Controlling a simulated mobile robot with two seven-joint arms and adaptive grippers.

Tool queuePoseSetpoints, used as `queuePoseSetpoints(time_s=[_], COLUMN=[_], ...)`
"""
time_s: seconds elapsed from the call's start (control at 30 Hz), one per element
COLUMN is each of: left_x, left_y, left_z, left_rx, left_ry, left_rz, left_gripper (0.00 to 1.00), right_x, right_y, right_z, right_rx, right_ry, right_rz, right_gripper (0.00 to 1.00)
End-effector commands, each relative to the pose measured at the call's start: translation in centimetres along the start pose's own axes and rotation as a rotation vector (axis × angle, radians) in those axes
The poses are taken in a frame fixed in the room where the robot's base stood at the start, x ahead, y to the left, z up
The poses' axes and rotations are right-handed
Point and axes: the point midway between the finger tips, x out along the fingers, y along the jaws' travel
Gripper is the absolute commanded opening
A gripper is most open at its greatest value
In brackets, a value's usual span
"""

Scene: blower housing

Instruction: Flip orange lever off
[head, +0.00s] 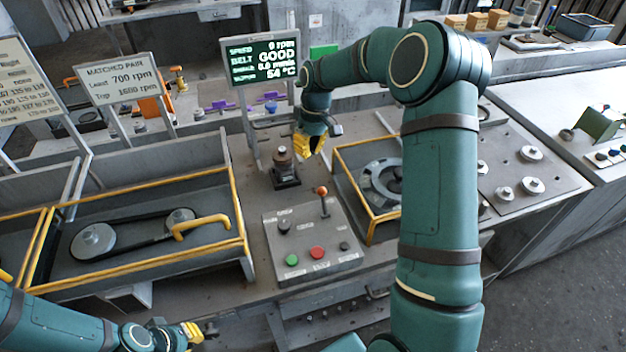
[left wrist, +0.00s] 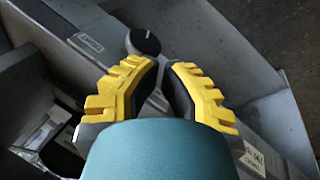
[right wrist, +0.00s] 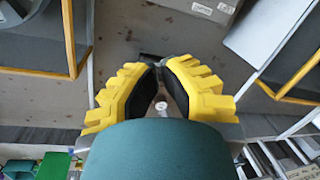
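The orange-knobbed lever (head: 322,191) stands up from the back right of the grey control panel (head: 340,264), its ball leaning slightly left of its base. The panel also carries a black knob (head: 284,226), a green button (head: 292,260), a red button (head: 317,252) and a small dark knob. My right gripper (head: 311,150) hangs behind and above the lever, clear of it, fingers together and empty. It also shows in the right wrist view (right wrist: 160,62), where I cannot make out the lever. My left gripper (head: 196,333) is low at the front, also closed and empty (left wrist: 162,64).
A display (head: 260,58) reads 0 rpm and GOOD. A yellow-framed belt bay (head: 130,238) lies left, a yellow-railed housing bay (head: 350,190) right. My right arm blocks part of the right side.

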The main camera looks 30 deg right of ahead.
Motion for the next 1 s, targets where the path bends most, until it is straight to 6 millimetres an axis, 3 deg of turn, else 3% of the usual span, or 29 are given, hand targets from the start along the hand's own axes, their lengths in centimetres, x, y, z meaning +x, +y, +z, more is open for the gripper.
queuePoseSetpoints(time_s=[0.27, 0.73, 1.0], left_x=[0.0, 0.0, -0.7], left_y=[0.0, 0.0, 0.2], left_z=[0.0, 0.0, -0.1], left_rx=[0.000, 0.000, 0.000], left_ry=[0.000, 0.001, 0.000], left_rz=[0.000, 0.000, 0.001], left_gripper=[0.00, 0.00, 0.00], right_x=[1.5, 10.3, 8.8], right_y=[0.0, -0.1, 0.0], right_z=[0.0, 0.1, 3.2], right_rx=[0.000, 0.000, 0.000], right_ry=[-0.002, -0.003, 0.000], right_rz=[-0.001, -0.002, 0.000], right_gripper=[0.00, 0.00, 0.00])
